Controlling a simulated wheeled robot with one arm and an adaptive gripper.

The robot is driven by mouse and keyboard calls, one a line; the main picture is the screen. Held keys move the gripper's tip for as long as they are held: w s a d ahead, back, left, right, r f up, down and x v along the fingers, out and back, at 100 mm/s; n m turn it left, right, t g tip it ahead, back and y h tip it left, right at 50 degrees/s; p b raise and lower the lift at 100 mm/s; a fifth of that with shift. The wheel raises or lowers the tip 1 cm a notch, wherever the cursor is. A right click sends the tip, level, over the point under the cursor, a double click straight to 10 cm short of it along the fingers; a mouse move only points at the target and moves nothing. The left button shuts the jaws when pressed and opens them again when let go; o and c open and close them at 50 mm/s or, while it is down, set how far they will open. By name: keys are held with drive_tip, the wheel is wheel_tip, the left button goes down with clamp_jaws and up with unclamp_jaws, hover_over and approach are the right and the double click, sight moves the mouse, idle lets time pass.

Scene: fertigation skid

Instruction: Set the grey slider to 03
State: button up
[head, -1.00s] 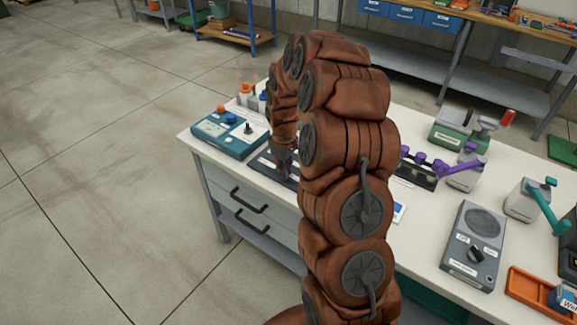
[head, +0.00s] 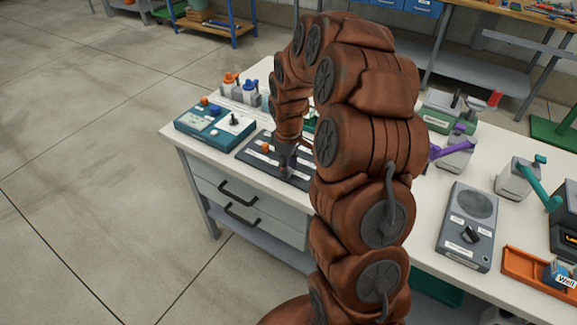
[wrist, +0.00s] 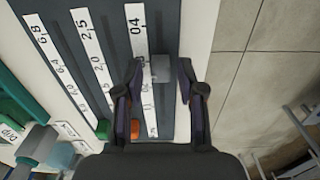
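The grey slider (wrist: 160,68) is a small block on the dark slider panel (wrist: 185,25) in the wrist view. It stands beside the rightmost white scale strip, whose upper end reads 04; I cannot read 03 on it. My gripper (wrist: 161,70) is open, with one finger on each side of the grey slider and visible gaps between. In the head view my gripper (head: 286,165) is over the panel (head: 248,156), and the grey slider cannot be made out there.
A green slider (wrist: 103,129) and an orange slider (wrist: 135,129) sit lower on the same panel. A teal control box (head: 190,122) stands left of the panel in the head view. A grey speaker-like box (head: 468,225) stands to the right.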

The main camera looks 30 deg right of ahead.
drive_tip(key=shift+o, duration=0.2)
wheel_tip(320, 180, up, 12)
idle(0.7)
idle(0.4)
drive_tip(key=s+a+r+m, duration=0.1)
drive_tip(key=s+a, duration=0.4)
drive_tip(key=s, duration=0.5)
drive_tip(key=s+a+r+m+g+p, duration=0.1)
drive_tip(key=s+a, duration=0.4)
drive_tip(key=s, duration=0.6)
drive_tip(key=s+a+r+m+p, duration=0.1)
drive_tip(key=s+a, duration=0.4)
drive_tip(key=s, duration=0.5)
drive_tip(key=shift+s+a+r+m+g, duration=0.35)
drive_tip(key=shift+r+m, duration=0.3)
drive_tip(key=shift+m, duration=0.55)
drive_tip(key=shift+w+d, duration=0.1)
drive_tip(key=shift+d, duration=0.1)
